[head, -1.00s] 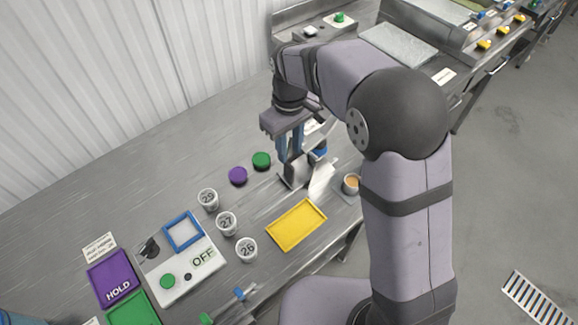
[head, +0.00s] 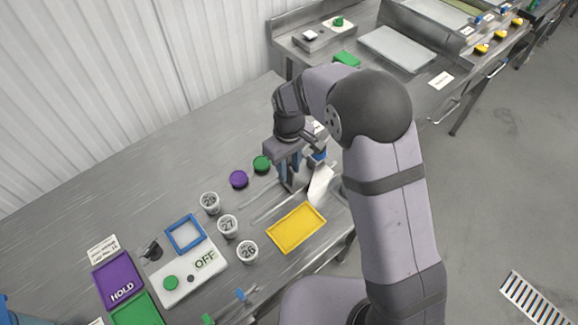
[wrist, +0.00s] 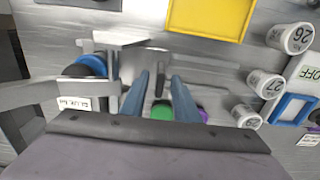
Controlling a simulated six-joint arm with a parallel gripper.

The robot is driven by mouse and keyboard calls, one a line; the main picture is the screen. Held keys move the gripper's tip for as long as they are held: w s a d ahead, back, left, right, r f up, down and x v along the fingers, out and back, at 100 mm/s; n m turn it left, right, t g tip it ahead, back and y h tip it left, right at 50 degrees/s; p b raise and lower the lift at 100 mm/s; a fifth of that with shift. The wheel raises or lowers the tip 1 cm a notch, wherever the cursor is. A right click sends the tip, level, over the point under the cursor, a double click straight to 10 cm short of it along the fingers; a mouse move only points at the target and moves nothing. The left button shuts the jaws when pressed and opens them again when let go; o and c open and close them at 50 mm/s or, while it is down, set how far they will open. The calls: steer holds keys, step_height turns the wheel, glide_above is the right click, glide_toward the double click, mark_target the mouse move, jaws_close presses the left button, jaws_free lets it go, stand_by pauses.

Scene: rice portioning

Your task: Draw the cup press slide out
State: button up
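My gripper (head: 290,176) points down over the grey metal press at the far end of the bench. Its two blue fingers stand apart in the wrist view (wrist: 160,82). A dark narrow part shows between the tips; I cannot tell whether they grip it. Thin metal slide rails (head: 272,207) lie on the bench left of the gripper, towards the numbered cups. Grey press metalwork (wrist: 112,70) stands beside the fingers in the wrist view, with a round blue part (wrist: 84,66) next to it. My gripper partly hides the press.
A yellow tray (head: 297,228) lies in front of the press. White cups numbered 26 (head: 247,252) and 27 (head: 228,226), with another behind, stand to the left. Purple (head: 239,179) and green (head: 262,164) discs lie near the rails.

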jaws_close()
steer(key=s+a, duration=1)
steer(key=shift+a, duration=0.1)
jaws_free()
steer(key=shift+s+a, duration=0.1)
steer(key=shift+s, duration=0.1)
steer(key=shift+w+r, duration=0.15)
step_height(320, 180, up, 7)
steer(key=b, duration=0.2)
